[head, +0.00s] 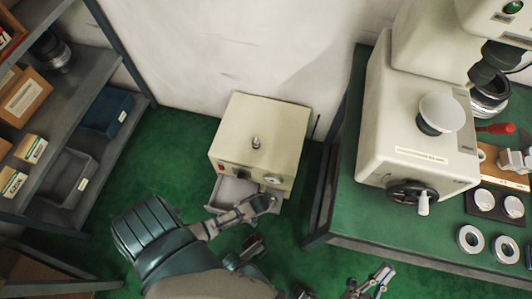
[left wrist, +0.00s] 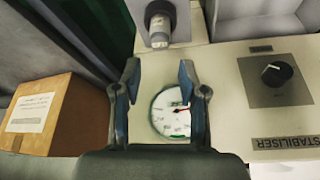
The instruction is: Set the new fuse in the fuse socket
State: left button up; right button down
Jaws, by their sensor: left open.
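A cream stabiliser box (head: 262,125) stands on the green floor against the wall, with a small metallic fitting (head: 256,143) on top. My left gripper (head: 266,203) is at the lower front of this box. In the left wrist view my left gripper (left wrist: 158,75) is open, with nothing between its fingertips, in front of the round dial (left wrist: 176,112). Above the fingers, a pale cylinder with a dark end (left wrist: 158,30) sits at a grey mount; I cannot tell whether it is the fuse or the socket. My right gripper (head: 372,281) is open and empty at the bottom.
A grey drawer-like tray (head: 232,193) juts from the box's front. A green-topped bench (head: 345,215) with a cream machine (head: 415,130) and metal rings (head: 471,240) stands right. Shelves (head: 75,85) stand left. A cardboard box (left wrist: 45,115) is left in the wrist view.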

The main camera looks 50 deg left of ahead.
jog(key=shift+w+a+f+g+p, duration=0.1)
jog(key=shift+w+f+g+p, duration=0.3)
jog(key=shift+w+f+g, duration=0.45)
